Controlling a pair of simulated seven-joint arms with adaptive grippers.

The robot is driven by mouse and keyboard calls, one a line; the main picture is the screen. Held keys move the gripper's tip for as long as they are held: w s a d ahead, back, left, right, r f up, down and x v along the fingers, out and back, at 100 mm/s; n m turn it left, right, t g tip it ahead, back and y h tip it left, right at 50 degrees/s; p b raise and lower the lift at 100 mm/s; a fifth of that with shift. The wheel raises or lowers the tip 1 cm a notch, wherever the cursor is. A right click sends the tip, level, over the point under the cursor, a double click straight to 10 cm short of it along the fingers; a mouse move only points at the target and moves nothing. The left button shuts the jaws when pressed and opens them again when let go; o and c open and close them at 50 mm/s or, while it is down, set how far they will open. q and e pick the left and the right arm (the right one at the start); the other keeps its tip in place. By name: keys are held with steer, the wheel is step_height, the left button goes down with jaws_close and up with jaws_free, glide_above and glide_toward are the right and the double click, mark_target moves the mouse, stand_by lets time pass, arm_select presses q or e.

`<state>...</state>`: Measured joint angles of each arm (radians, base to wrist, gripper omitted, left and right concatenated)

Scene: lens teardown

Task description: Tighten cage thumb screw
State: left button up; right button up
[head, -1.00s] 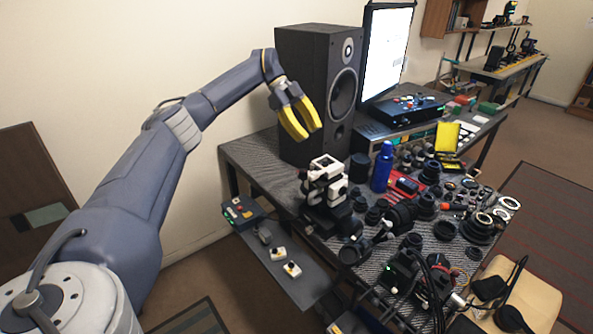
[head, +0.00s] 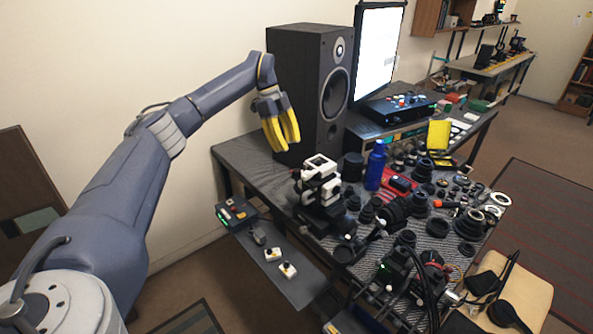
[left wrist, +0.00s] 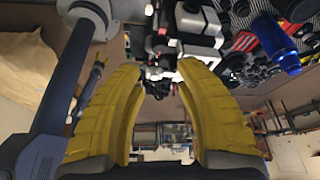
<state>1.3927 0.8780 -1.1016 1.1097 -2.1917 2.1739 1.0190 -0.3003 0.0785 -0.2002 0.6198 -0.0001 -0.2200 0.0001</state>
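My left gripper (head: 281,133), with two yellow fingers, hangs in the air in front of the black speaker, above the table's left part. Its fingers stand apart with nothing between them, as the left wrist view (left wrist: 162,88) also shows. The white and black cage device (head: 318,182) stands on the table, to the right of and below the gripper, apart from it. In the left wrist view the white device (left wrist: 200,28) is beyond the fingertips. The thumb screw is too small to make out. My right gripper is not clearly seen.
The speaker (head: 311,92) stands close behind the gripper, with a monitor (head: 379,55) beside it. A blue bottle (head: 376,166) and many lens parts crowd the table (head: 243,155). A lower shelf (head: 297,287) holds small switches. The table's left corner is clear.

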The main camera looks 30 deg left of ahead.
mark_target(297, 170)
arm_select(q)
steer(key=x, duration=0.9)
steer(key=shift+d+f, duration=0.2)
steer(key=shift+f, duration=0.15)
jaws_close()
